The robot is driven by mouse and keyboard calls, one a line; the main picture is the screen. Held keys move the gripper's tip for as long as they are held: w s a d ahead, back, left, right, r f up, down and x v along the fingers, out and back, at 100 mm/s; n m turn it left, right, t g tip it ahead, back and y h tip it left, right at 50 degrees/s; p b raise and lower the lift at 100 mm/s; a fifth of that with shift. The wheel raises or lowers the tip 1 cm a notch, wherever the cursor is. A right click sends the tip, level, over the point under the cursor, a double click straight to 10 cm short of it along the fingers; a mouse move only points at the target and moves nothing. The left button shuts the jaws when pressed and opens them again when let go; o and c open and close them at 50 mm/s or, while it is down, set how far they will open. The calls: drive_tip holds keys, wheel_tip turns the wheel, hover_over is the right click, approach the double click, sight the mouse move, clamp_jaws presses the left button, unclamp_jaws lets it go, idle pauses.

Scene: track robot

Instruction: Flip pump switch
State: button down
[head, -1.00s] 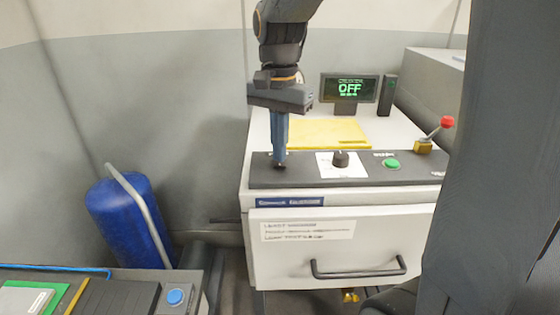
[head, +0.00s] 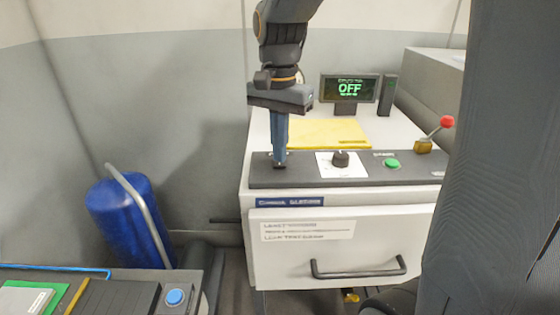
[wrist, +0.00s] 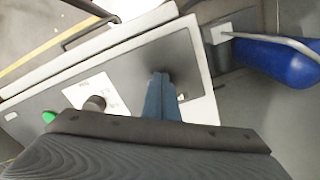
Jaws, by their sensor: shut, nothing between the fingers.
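My gripper (head: 280,163) is shut and empty, pointing straight down at the left end of the dark control strip (head: 225,0) on the white cabinet. The true point for this control strip (head: 380,178) is here; the one before it is wrong. The fingertips are at the strip's surface and hide what lies under them, so I cannot tell if they touch a switch. In the wrist view the blue fingers (wrist: 162,92) also reach the strip. A small display (head: 349,89) behind reads OFF.
A black knob (head: 341,159) on a white plate, a green button (head: 392,164) and a red-tipped lever (head: 446,123) stand to the right. A yellow panel (head: 328,134) lies behind the strip. A blue cylinder (head: 130,222) stands at the left.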

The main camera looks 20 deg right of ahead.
sight(281, 165)
drive_tip(key=shift+f+b, duration=0.3)
drive_tip(key=shift+f, duration=0.4)
idle(0.3)
drive_tip(key=shift+r, duration=0.15)
wheel_tip(281, 165, up, 7)
drive_tip(key=p, duration=0.6)
drive_tip(key=shift+p, duration=0.35)
drive_tip(key=shift+s+d, duration=0.1)
